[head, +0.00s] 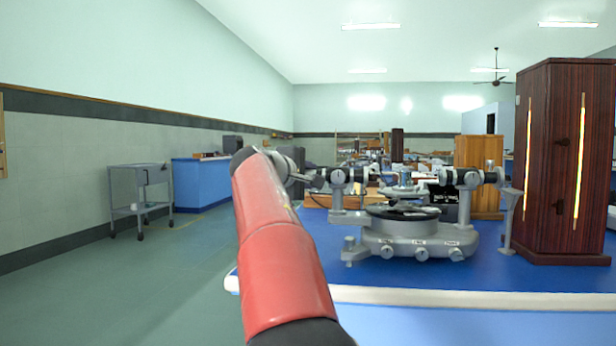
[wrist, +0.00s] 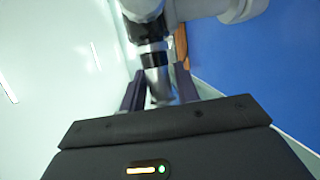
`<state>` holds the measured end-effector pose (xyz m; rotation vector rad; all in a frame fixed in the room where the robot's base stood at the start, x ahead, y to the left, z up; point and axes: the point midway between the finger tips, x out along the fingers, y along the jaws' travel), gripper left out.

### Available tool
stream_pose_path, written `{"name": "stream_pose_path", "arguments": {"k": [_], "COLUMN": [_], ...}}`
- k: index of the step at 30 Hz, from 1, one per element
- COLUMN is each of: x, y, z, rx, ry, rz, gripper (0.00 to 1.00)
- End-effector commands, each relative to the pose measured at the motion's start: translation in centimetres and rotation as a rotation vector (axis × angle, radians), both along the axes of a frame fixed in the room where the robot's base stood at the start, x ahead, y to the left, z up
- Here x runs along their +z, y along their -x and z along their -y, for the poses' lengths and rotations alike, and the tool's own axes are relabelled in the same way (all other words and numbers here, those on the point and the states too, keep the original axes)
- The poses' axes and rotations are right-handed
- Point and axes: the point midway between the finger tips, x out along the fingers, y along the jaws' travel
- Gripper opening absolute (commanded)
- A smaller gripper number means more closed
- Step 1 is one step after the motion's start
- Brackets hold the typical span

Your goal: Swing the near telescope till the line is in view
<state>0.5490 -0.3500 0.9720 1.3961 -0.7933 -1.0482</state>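A grey spectrometer (head: 415,235) stands on the blue bench, with a round table in its middle. A grey and black telescope tube (head: 341,175) reaches out on its left side and a similar tube (head: 466,177) on its right. My red arm reaches up to the left tube's outer end; in the head view the fingers are mostly hidden or too small to read. In the wrist view the two dark fingers of my gripper (wrist: 160,88) stand on either side of the tube's grey end (wrist: 157,82). Whether they press on it is unclear.
A tall dark wooden cabinet (head: 542,165) with bright slits stands right of the spectrometer. The bench's pale front edge (head: 440,297) runs below. A grey cart (head: 140,195) and a blue counter (head: 200,183) stand left across open floor.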

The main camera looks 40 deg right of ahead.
Motion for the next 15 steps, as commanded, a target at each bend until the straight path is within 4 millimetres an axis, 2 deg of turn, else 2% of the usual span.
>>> {"name": "stream_pose_path", "arguments": {"k": [1, 7, 15], "x": [0.00, -0.01, -0.04], "y": [0.01, 0.01, 0.16], "z": [-0.02, -0.02, -0.13], "rx": [0.000, 0.000, 0.005], "ry": [0.000, -0.001, -0.001], "rz": [0.000, 0.000, 0.000], "gripper": [0.25, 0.00, 0.00]}}
